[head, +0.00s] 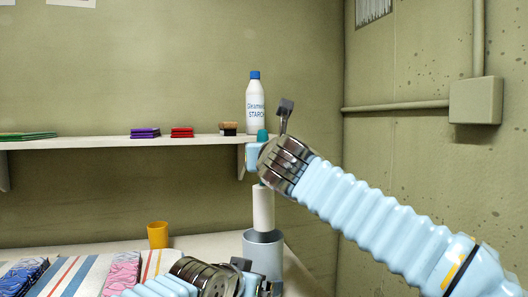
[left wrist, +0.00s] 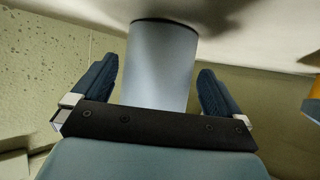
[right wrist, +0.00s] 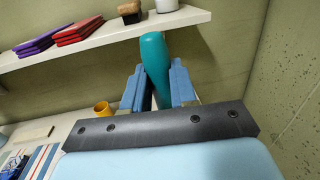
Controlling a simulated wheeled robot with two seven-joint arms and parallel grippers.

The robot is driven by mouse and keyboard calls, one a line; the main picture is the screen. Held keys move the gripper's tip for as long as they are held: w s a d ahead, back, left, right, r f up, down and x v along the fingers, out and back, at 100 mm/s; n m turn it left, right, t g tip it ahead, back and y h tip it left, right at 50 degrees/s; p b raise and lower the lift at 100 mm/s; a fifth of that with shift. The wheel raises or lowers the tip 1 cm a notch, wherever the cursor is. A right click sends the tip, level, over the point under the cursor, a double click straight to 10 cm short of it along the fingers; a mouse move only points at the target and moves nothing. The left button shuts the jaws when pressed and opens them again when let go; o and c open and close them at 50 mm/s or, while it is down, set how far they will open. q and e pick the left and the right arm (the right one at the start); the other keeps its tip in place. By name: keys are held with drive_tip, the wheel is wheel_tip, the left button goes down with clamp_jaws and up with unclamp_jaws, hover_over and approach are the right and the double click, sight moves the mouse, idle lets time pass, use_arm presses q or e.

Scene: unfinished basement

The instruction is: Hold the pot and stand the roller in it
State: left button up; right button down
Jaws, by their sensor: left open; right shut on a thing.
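The pot (head: 263,258) is a grey cylinder standing on the worktop at the lower middle of the head view. It also shows in the left wrist view (left wrist: 162,65). My left gripper (head: 254,277) is open with its fingers on either side of the pot. The roller has a white body (head: 263,208) and a teal handle (right wrist: 155,60). My right gripper (head: 258,158) is shut on the handle and holds the roller upright over the pot. The roller's lower end is at the pot's rim; I cannot tell how far inside it is.
An orange cup (head: 158,235) stands left of the pot, near folded patterned cloths (head: 122,272) and a striped cloth (head: 70,278). A wall shelf (head: 100,143) behind carries a starch bottle (head: 255,105), a brush (head: 228,128) and folded cloths. A wall closes the right side.

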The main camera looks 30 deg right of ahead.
sight(267, 213)
use_arm(q)
drive_tip(key=shift+p+x, duration=0.55)
drive_tip(key=shift+x, duration=1.6)
use_arm(e)
drive_tip(key=shift+r, duration=0.75)
use_arm(q)
drive_tip(key=c, duration=0.4)
use_arm(e)
drive_tip(key=shift+n+t+y, duration=0.3)
drive_tip(key=shift+n+y, duration=0.2)
drive_tip(key=shift+y, duration=0.2)
drive_tip(key=shift+s+d+f, duration=0.1)
drive_tip(key=shift+s+f, duration=0.05)
drive_tip(key=shift+f, duration=3.55)
drive_tip(key=shift+s+f, duration=0.1)
drive_tip(key=shift+f, duration=3.55)
drive_tip(key=c, duration=0.8)
unclamp_jaws()
